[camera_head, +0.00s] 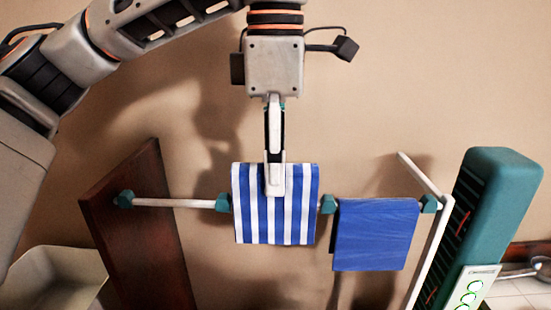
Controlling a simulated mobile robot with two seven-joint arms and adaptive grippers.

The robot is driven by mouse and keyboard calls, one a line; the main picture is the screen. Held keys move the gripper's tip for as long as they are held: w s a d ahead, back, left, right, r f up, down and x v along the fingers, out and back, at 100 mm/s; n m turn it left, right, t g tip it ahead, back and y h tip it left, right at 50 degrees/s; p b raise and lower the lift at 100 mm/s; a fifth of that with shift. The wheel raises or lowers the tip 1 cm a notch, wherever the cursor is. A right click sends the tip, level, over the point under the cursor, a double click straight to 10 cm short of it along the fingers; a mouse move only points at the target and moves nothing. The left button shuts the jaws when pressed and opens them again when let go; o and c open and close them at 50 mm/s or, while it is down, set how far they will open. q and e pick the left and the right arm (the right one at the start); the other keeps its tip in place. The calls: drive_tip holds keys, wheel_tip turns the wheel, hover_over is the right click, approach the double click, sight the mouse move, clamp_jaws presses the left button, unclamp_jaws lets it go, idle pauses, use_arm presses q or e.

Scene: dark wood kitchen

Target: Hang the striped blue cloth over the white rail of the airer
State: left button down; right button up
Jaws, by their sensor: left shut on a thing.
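The striped blue and white cloth (300,215) is at the middle of the airer, in front of the white rail (172,203), between two teal clips. Its top edge stands above the rail's height, and it hides the rail behind it. Whether it touches or folds over the rail cannot be told. My left gripper (275,185) points down from above and is shut on the upper middle of the striped cloth. My right gripper is not in view.
A plain blue cloth (376,235) hangs on the rail to the right. A dark wood panel (140,230) stands at the rail's left end, a teal unit (495,205) at the right. A pale bin (55,275) is at lower left. The left part of the rail is bare.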

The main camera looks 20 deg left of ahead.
sight(275, 199)
use_arm(q)
drive_tip(key=shift+f+b, duration=0.85)
drive_tip(key=shift+f, duration=1.75)
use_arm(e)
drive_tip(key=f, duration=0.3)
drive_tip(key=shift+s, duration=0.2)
use_arm(q)
drive_tip(key=c, duration=1.7)
unclamp_jaws()
drive_tip(key=shift+o, duration=0.4)
